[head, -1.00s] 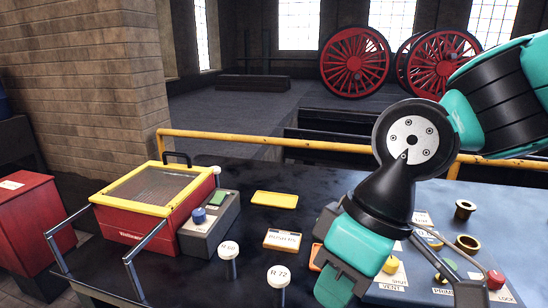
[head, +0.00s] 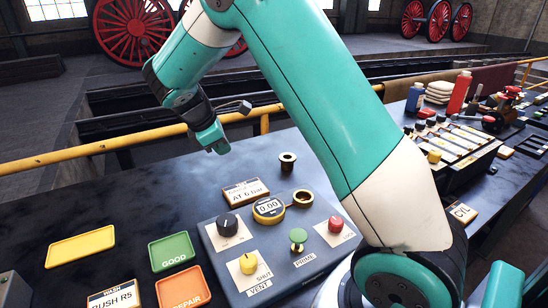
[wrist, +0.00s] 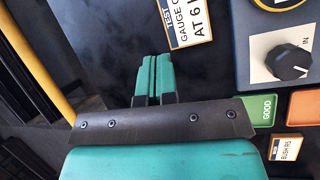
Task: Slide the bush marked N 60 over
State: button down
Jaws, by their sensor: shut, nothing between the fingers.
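My gripper (head: 216,143) hangs over the dark bench at its far side, left of two small flanged metal rings. In the wrist view its green fingers (wrist: 153,75) are together with nothing between them. One ring, the darker bush (head: 287,162), stands upright on the bench behind the gauge. The other, a brass-coloured ring (head: 302,198), is just right of the gauge. No N 60 marking can be read on either ring, so I cannot tell which is which. Neither ring shows in the wrist view.
A test panel with a gauge (head: 268,209) and knobs stands in front. Green GOOD tray (head: 171,251), orange REPAIR tray (head: 184,290) and yellow tray (head: 81,246) lie left. A yellow rail (head: 87,153) runs behind. The bench between rail and panel is mostly clear.

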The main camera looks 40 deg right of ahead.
jog(key=w+d+f+n+g+h, duration=0.2)
jog(key=d+f+g+h, duration=0.1)
jog(key=d+f, duration=0.3)
jog(key=p, duration=0.1)
send_near(284, 164)
jog(key=f, duration=0.4)
jog(key=shift+s+a, duration=0.1)
jog(key=shift+a, duration=0.25)
jog(key=d, duration=0.1)
jog(key=d+p, duration=0.1)
jog(key=d, duration=0.1)
jog(key=shift+s+d, duration=0.15)
jog(key=shift+s, duration=0.25)
jog(key=shift+s+d+f, duration=0.1)
jog(key=shift+d+f, duration=0.05)
jog(key=shift+d, duration=0.25)
jog(key=shift+d, duration=0.1)
